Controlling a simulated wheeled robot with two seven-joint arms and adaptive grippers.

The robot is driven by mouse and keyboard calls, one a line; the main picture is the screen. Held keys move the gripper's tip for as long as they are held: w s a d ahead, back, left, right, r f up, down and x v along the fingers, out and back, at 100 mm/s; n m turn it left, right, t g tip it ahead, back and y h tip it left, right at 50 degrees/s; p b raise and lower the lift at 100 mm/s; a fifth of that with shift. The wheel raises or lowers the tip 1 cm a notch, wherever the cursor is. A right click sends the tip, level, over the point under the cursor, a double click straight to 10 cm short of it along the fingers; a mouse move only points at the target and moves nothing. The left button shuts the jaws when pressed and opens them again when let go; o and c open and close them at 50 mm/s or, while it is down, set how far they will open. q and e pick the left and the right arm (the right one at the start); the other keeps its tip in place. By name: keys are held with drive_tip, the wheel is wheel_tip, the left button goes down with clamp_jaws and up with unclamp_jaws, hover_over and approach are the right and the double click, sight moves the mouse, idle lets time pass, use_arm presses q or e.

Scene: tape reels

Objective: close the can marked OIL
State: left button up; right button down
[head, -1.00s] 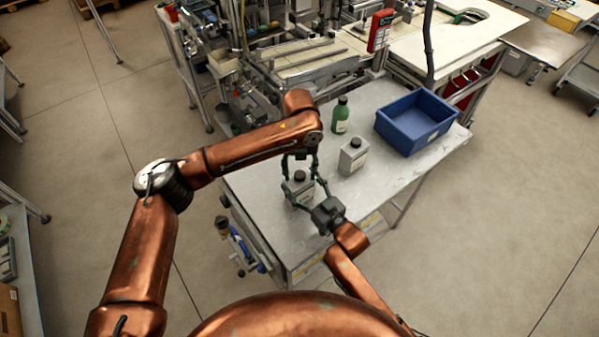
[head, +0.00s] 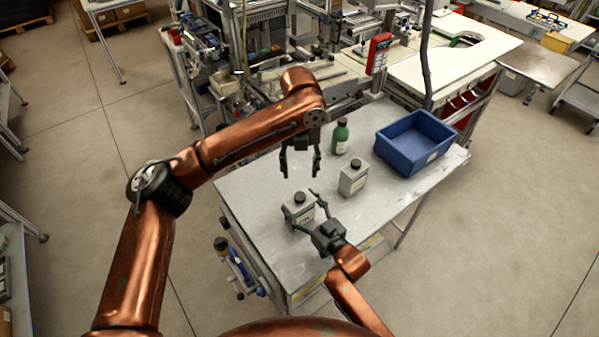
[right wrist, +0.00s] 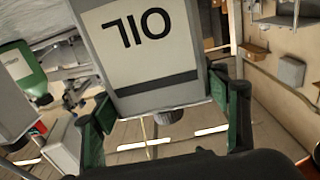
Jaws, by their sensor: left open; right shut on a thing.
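The grey can marked OIL (head: 298,214) stands on the metal table, near its front left. A dark cap (head: 299,197) sits on its neck; how tight it is cannot be told. In the right wrist view the label (right wrist: 139,36) reads OIL upside down, and the ribbed cap (right wrist: 168,116) shows at the bottom. My right gripper (head: 302,210) is shut on the can's body, with a finger on each side. My left gripper (head: 300,175) is open and empty above the cap, fingers pointing down, apart from it.
Another grey can with a dark cap (head: 353,181) stands to the right. A green bottle (head: 341,137) stands behind it. A blue bin (head: 440,153) sits at the table's right end. The table (head: 385,217) is clear at the front right.

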drive_tip(key=shift+f, duration=0.15)
drive_tip(key=shift+c, duration=1.7)
unclamp_jaws()
drive_tip(key=v, duration=1.2)
